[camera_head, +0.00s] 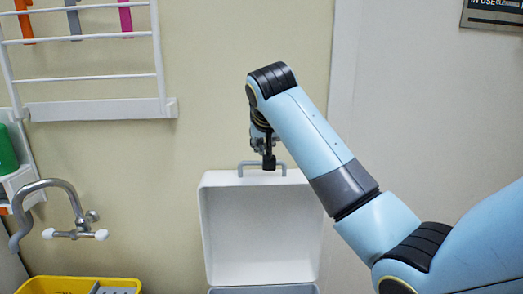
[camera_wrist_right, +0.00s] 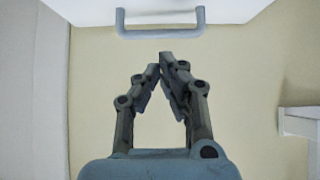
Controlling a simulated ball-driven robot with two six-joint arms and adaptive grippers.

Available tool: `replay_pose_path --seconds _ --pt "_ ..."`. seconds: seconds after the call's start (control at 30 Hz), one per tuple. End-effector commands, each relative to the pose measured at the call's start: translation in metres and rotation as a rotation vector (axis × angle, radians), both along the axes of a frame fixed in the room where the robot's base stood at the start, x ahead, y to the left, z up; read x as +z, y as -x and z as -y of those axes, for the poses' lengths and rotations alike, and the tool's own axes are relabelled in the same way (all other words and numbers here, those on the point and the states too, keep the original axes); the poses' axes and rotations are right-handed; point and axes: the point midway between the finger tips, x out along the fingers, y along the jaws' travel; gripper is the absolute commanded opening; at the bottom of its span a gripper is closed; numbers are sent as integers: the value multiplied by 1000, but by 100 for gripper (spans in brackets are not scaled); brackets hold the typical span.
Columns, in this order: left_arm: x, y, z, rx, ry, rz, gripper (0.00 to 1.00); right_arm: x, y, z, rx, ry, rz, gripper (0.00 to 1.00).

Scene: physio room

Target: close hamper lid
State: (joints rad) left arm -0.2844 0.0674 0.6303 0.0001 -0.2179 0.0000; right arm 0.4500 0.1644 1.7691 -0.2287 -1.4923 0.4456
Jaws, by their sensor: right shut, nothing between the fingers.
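The hamper's white lid (camera_head: 262,235) stands open and upright in the lower middle of the head view, its inner side facing me. A grey handle (camera_head: 246,165) is on its top edge. My right gripper (camera_head: 268,165) points down at the handle and covers part of its bar in the head view. In the right wrist view my right gripper (camera_wrist_right: 160,62) has its fingertips together with nothing between them, and the handle (camera_wrist_right: 160,34) shows beyond them with a small gap in the picture. Only the grey edge of the hamper body (camera_head: 263,290) shows. My left gripper is out of view.
A white wall rack (camera_head: 85,77) with coloured hanging items is at upper left. A curved metal tap (camera_head: 65,195) and a yellow tray (camera_head: 75,284) are at lower left. A beige wall (camera_head: 215,90) stands behind the lid. My right arm crosses from the right.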

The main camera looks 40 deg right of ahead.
Motion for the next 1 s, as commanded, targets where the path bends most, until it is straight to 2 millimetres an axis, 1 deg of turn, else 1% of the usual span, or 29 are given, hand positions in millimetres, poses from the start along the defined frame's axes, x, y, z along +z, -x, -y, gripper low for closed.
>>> replay_pose_path --seconds 0.03,0.13,0.3,0.43,0.57,0.7,0.83,1.0 --pt "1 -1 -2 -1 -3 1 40 8 -2 1 -8 -2 11 0" --pt "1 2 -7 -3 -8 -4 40 9 -8 5 -17 -4 16 0" --pt "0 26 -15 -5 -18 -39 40 -12 -24 16 -18 -3 12 0" --pt "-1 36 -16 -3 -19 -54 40 -28 -40 25 -16 -3 14 0" --pt "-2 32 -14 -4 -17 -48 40 -42 -53 32 -15 -4 14 0" --pt "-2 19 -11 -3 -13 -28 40 -52 -61 38 -14 -4 14 0" --pt "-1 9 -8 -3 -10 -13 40 -55 -64 39 -14 -3 16 0" --pt "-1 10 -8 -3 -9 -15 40 -55 -64 40 -14 -4 16 0"
